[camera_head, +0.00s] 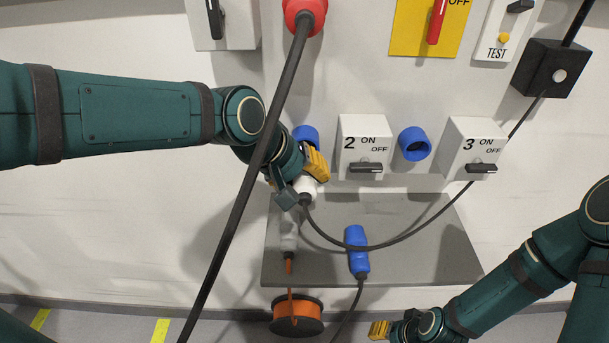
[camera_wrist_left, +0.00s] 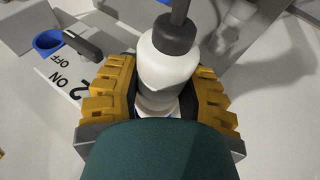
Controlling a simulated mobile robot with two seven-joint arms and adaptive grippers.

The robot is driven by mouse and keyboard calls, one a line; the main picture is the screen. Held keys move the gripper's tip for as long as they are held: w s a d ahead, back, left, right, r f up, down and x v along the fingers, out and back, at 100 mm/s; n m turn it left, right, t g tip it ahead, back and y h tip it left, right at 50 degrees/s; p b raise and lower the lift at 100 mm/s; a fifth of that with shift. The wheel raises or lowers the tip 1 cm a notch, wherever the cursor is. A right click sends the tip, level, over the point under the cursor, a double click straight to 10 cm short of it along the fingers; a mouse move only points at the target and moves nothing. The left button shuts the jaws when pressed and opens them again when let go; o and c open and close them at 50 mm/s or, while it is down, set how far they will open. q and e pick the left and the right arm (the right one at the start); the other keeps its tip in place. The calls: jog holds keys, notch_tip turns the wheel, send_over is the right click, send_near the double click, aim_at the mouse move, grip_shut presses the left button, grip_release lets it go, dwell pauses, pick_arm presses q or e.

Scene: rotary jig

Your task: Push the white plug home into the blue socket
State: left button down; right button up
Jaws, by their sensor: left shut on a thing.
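The white plug (camera_head: 306,186) with a dark cable is held between the yellow fingers of my left gripper (camera_head: 312,172). In the left wrist view the gripper (camera_wrist_left: 160,98) is shut around the plug (camera_wrist_left: 165,62), whose dark cable end points up the picture. A blue socket (camera_head: 306,133) on the wall panel is just behind this gripper and partly hidden by it. A little blue shows past the plug in the left wrist view, but how far the plug is in cannot be told. My right gripper (camera_head: 380,330) is low at the right, away from the plug, its jaw opening unclear.
A second blue socket (camera_head: 414,144) sits between switch boxes 2 (camera_head: 364,140) and 3 (camera_head: 472,142). A thick cable (camera_head: 245,185) hangs from a red plug (camera_head: 305,12) across my left arm. The grey shelf (camera_head: 420,262) holds a blue connector (camera_head: 357,250) and a pale plug (camera_head: 289,235).

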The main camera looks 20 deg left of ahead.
pick_arm(q)
jog(key=shift+w+a, duration=0.2)
jog(key=shift+w, duration=0.45)
jog(key=shift+w+a, duration=0.2)
jog(key=shift+w, duration=0.5)
jog(key=shift+w+a, duration=0.2)
jog(key=shift+w, duration=0.45)
dwell(0.3)
jog(key=shift+c, duration=2.4)
grip_release()
jog(key=shift+w, duration=0.1)
jog(key=v, duration=1.2)
